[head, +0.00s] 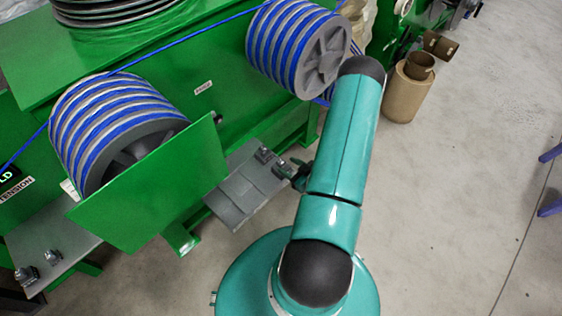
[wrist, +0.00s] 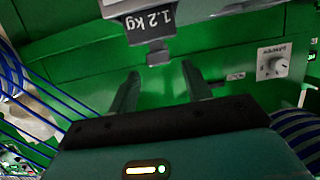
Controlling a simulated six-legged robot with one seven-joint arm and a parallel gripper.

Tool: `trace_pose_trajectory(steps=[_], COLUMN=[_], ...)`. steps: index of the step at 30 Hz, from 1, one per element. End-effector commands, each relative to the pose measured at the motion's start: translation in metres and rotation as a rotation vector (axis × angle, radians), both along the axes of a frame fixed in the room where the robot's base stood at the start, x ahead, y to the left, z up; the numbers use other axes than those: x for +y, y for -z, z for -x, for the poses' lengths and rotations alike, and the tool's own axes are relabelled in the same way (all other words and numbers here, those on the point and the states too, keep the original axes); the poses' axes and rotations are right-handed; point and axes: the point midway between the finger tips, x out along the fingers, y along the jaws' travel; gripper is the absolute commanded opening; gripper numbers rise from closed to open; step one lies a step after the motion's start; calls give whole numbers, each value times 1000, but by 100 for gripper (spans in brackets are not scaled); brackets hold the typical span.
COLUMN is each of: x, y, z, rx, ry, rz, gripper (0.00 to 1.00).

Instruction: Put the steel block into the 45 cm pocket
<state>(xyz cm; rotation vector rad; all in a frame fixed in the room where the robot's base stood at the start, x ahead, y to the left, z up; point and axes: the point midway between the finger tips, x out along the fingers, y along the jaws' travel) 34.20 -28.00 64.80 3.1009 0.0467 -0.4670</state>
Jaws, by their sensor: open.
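A grey steel block (wrist: 152,28) marked "1.2 kg" shows upside down at the top centre of the wrist view, cut off by the frame edge. A small grey knob (wrist: 158,54) sticks out from it toward my gripper. My gripper (wrist: 161,78) is open and empty, its two fingers apart, with the knob beyond and between the fingertips. I see no contact. In the head view my gripper (head: 294,175) is dark and partly hidden by my arm, beside a grey plate. I cannot make out the block there, nor the 45 cm pocket in either view.
The grey plate (head: 240,195) with bolts juts from the green machine (head: 215,95). Large drums wound with blue cable (head: 110,125) (head: 290,45) and a green guard (head: 150,185) stand close by. Open floor (head: 450,190) lies to the right.

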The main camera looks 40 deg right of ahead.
Motion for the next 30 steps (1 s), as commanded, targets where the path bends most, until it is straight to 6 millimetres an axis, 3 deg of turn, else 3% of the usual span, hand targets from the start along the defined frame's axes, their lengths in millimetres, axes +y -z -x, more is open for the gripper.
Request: trace_pose_trajectory(steps=[3, 9, 30], x=[-1, -2, -2], y=[-7, -15, -17], z=[25, 49, 52], rx=[2, 1, 5], ry=[3, 1, -1], rz=[-1, -1, 4], gripper=[49, 49, 49])
